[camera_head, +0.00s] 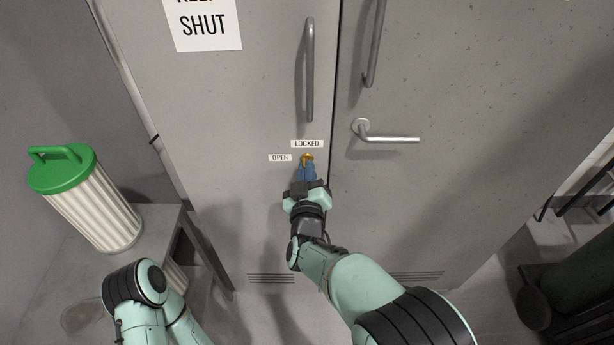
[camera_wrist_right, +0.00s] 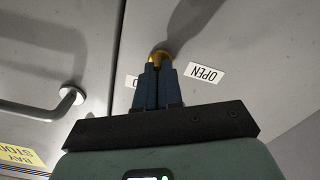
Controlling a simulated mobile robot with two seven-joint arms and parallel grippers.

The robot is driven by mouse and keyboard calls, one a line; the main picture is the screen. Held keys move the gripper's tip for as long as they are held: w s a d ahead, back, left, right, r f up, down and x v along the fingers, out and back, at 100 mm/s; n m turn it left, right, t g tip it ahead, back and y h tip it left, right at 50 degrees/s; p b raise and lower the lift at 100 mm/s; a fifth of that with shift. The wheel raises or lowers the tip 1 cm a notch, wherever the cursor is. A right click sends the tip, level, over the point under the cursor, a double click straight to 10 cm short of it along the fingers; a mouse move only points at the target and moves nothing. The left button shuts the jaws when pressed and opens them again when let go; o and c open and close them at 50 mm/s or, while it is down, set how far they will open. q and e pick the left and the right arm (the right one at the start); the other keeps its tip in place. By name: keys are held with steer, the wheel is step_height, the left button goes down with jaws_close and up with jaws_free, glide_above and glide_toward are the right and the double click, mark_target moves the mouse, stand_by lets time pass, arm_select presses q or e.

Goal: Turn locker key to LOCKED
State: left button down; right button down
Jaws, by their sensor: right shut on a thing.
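The brass locker key (camera_head: 307,157) sits in its lock on the grey left locker door; its brass also shows in the right wrist view (camera_wrist_right: 158,55). The LOCKED label (camera_head: 307,144) is just above it and the OPEN label (camera_head: 280,157) just to its left. My right gripper (camera_head: 307,166) is shut on the key, its blue fingers hiding most of it, so I cannot tell which label the key points to. In the right wrist view the OPEN label (camera_wrist_right: 207,74) is clear, and the fingers partly cover the other label (camera_wrist_right: 131,81). My left gripper is out of view.
A vertical bar handle (camera_head: 310,70) is above the lock. A lever handle (camera_head: 385,136) sticks out from the right door. A ribbed bin with a green lid (camera_head: 62,168) stands on a low bench at the left. A dark round object (camera_head: 533,308) is at lower right.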

steer(key=shift+d+r+m+b, duration=0.1)
steer(key=shift+m+b, duration=1.5)
steer(key=shift+m, duration=1.2)
steer(key=c, duration=1.3)
jaws_free()
steer(key=shift+w, duration=0.1)
steer(key=s, duration=1.3)
steer(key=shift+s, duration=0.2)
